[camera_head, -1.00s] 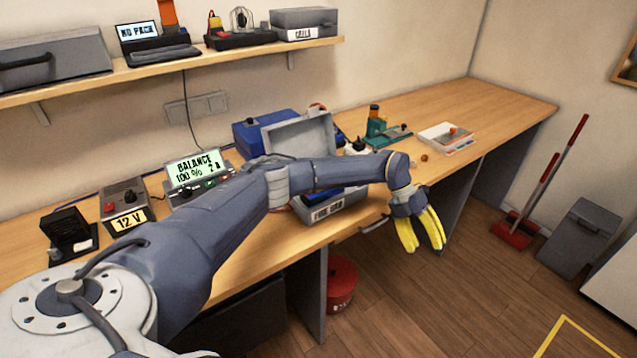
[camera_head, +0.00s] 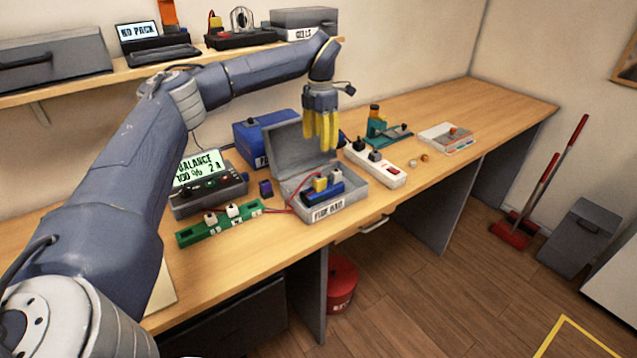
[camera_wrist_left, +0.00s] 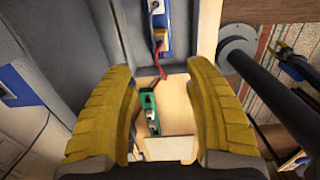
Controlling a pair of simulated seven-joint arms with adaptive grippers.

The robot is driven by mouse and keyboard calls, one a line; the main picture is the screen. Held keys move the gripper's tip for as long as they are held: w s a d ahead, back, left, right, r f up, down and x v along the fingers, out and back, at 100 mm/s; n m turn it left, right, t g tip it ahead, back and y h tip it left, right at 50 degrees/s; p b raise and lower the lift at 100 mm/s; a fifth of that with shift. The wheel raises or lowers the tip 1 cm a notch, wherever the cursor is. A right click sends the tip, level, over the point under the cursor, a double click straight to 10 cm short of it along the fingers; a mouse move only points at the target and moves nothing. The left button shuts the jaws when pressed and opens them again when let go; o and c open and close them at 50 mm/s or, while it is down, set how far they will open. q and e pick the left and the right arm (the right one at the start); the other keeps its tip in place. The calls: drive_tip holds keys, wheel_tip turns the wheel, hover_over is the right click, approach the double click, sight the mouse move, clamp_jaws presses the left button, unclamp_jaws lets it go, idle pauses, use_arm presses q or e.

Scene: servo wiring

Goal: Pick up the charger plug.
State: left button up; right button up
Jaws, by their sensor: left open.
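My left gripper (camera_head: 322,147) points down with its yellow fingers apart and nothing between them. It hangs above the open grey box, left of the white power strip (camera_head: 390,178). Two dark plugs sit on that strip, one further back (camera_head: 359,145) and one nearer (camera_head: 375,156); I cannot tell which, if either, is the charger plug. The box (camera_head: 340,213) holds a blue battery pack (camera_head: 334,192) with yellow and white connectors. In the left wrist view the open fingers (camera_wrist_left: 165,115) frame a green board (camera_wrist_left: 151,110), and the blue pack (camera_wrist_left: 154,35) lies beyond. My right gripper is out of view.
The green board (camera_head: 217,228) with white connectors lies left of the box, red wires running between them. The balance charger (camera_head: 205,190) stands behind it. A clear tray (camera_head: 447,138) lies farther right. The bench's right end is clear.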

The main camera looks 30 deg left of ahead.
sight(319, 177)
use_arm(q)
wheel_tip(319, 177, down, 15)
idle(0.8)
drive_tip(key=shift+c, duration=0.5)
clamp_jaws()
